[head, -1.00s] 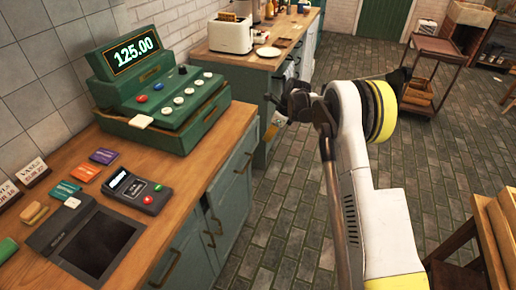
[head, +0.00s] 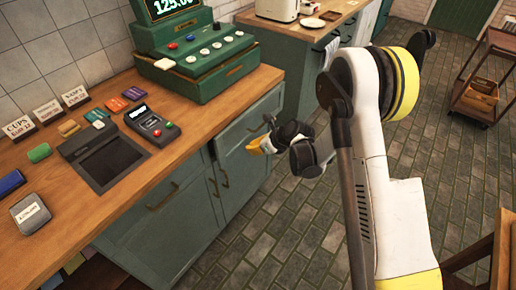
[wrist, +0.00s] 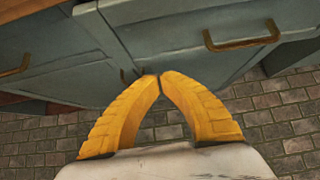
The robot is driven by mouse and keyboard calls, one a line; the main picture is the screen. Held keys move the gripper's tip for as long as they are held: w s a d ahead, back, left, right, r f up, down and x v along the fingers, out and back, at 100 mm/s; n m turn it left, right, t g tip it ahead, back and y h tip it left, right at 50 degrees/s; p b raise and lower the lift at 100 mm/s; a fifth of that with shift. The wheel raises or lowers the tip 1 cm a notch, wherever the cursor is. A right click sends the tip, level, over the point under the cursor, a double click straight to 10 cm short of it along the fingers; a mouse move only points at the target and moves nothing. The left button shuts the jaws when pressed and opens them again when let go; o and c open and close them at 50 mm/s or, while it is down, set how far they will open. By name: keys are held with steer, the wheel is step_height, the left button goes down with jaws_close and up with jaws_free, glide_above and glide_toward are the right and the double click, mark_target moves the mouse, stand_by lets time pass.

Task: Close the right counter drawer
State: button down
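The right counter drawer (head: 245,128) is a grey-green front with a brass handle, under the wooden counter top in the head view. In the wrist view the drawer front (wrist: 185,45) fills the top right, with its handle (wrist: 242,40) to the right of my fingers. A dark gap shows along its left edge; how far it stands out is hard to tell. My gripper (wrist: 160,76) has yellow fingers whose tips meet, with nothing seen between them. In the head view my gripper (head: 258,146) is in front of the drawer; I cannot tell whether it touches.
The left drawer (head: 160,200) is beside it, with cupboard doors below. The counter top (head: 190,138) holds a green cash register (head: 200,65) and a card terminal (head: 152,125). Brick floor (head: 285,215) is open to the right. A wooden cart (head: 485,85) stands farther back.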

mark_target(235, 146)
steer(key=w+a+f, duration=0.1)
steer(key=w+a+b, duration=0.1)
steer(key=w+a+f+b, duration=0.1)
steer(key=a, duration=0.1)
steer(key=shift+f, duration=0.3)
steer(key=shift+w+a+r, duration=0.1)
steer(key=shift+w+a, duration=0.35)
steer(key=shift+a, duration=0.1)
steer(key=w+a, duration=0.1)
steer(key=a, duration=0.1)
steer(key=w+a, duration=0.2)
steer(key=shift+w+a+b, duration=0.15)
steer(key=shift+w+b, duration=0.05)
steer(key=shift+b, duration=0.2)
